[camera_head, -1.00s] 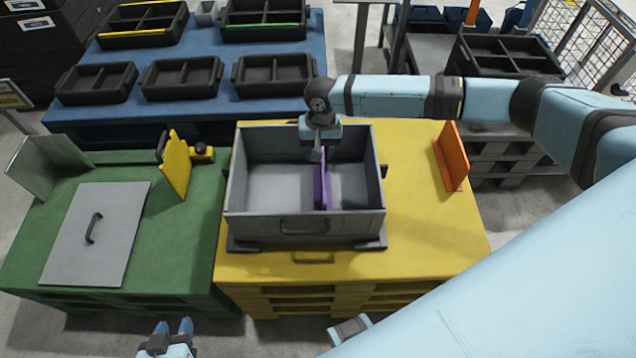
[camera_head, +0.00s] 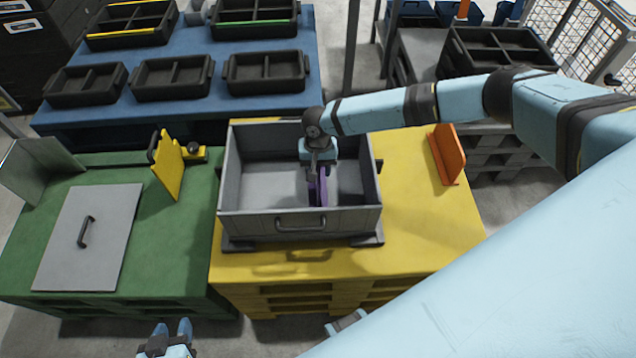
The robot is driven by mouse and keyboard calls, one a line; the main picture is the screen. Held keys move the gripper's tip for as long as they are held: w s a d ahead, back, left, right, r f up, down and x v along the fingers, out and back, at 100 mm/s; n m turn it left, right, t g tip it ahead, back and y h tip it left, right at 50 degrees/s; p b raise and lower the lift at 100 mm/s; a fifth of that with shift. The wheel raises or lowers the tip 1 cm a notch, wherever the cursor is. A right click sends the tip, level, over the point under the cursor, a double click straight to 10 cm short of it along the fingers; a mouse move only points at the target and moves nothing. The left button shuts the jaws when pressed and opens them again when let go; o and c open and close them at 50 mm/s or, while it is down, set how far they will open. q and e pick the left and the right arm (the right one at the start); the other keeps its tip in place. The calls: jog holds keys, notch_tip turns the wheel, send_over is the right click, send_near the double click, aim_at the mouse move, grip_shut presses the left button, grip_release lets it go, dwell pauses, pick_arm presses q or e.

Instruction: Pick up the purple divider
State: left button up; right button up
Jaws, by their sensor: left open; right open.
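The purple divider (camera_head: 322,194) stands upright inside the grey box (camera_head: 258,220), a little right of the box's middle. My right gripper (camera_head: 316,178) reaches down into the box over the divider, with its fingers at the divider's upper part. The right gripper is open, and it hides part of the divider. I cannot tell whether the fingers touch it. My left gripper (camera_head: 170,332) is open and empty at the bottom edge of the view, in front of the pallets and far from the box.
The box sits on a yellow table (camera_head: 420,235) with an orange bracket (camera_head: 447,155) at its right. A green table (camera_head: 175,225) at left holds a grey lid (camera_head: 88,240) and a yellow plate (camera_head: 167,165). Black trays (camera_head: 172,78) stand on the blue table (camera_head: 318,75) behind.

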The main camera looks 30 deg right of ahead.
notch_tip(320, 180, down, 2)
jog(key=shift+s+f, duration=0.1)
grip_shut()
jog(key=shift+r, duration=0.2)
